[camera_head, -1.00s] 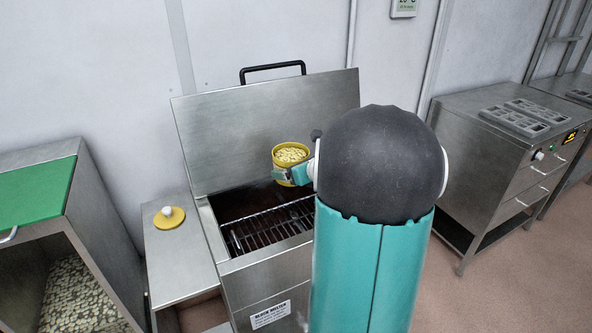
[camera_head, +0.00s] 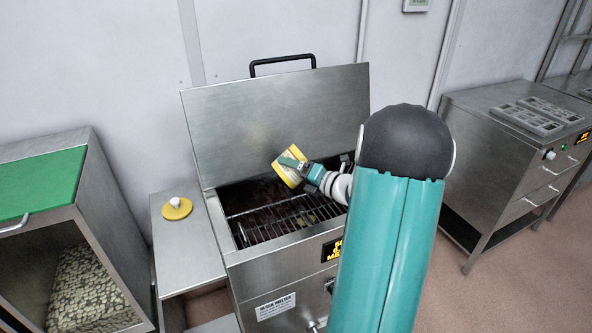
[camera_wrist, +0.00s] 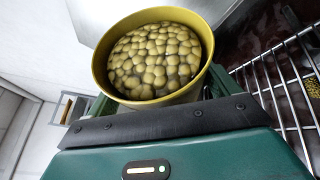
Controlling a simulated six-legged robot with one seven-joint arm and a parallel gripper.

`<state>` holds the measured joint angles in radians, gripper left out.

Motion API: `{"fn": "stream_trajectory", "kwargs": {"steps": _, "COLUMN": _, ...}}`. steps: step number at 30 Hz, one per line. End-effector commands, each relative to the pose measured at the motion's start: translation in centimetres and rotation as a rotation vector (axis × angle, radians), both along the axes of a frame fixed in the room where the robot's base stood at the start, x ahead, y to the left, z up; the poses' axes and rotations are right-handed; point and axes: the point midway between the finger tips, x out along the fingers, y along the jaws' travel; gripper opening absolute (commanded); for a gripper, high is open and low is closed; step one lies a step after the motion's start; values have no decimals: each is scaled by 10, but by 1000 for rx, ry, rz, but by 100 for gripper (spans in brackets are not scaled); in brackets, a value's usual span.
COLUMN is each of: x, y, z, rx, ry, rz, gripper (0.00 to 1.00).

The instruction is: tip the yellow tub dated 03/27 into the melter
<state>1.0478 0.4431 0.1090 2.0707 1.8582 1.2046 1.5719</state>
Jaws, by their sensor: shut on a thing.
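My gripper (camera_head: 292,163) is shut on the yellow tub (camera_head: 287,168), above the open melter (camera_head: 290,272). In the head view the tub is tilted to the left, with a pale label patch on its side. The wrist view shows the tub (camera_wrist: 104,68) from above its rim, still holding many pale yellow pellets (camera_wrist: 155,60). No date can be read on it. The melter's lid (camera_head: 280,120) stands raised behind, and a wire rack (camera_head: 285,222) lies across its dark opening. A small yellow patch shows below the rack in the wrist view (camera_wrist: 312,82).
A yellow lid with a white knob (camera_head: 177,208) lies on the steel side table (camera_head: 185,250) left of the melter. A green-topped bin (camera_head: 40,180) of pellets stands at far left. A steel cabinet with moulds (camera_head: 525,118) stands at right.

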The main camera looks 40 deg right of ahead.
Motion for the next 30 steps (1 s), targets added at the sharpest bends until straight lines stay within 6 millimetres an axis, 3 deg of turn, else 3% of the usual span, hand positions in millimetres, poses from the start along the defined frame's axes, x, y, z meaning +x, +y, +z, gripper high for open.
{"fn": "stream_trajectory", "kwargs": {"steps": 6, "x": -4, "y": -14, "z": -11, "rx": 420, "ry": -129, "rz": -3, "gripper": 50}}
{"fn": "stream_trajectory", "kwargs": {"steps": 15, "x": -11, "y": -35, "z": -5, "rx": 845, "ry": -259, "rz": -1, "gripper": 50}}
{"fn": "stream_trajectory", "kwargs": {"steps": 21, "x": -13, "y": -43, "z": 0, "rx": 1000, "ry": -305, "rz": 0, "gripper": 50}}
{"fn": "stream_trajectory", "kwargs": {"steps": 30, "x": -14, "y": -46, "z": 1, "rx": 1044, "ry": -318, "rz": -1, "gripper": 50}}
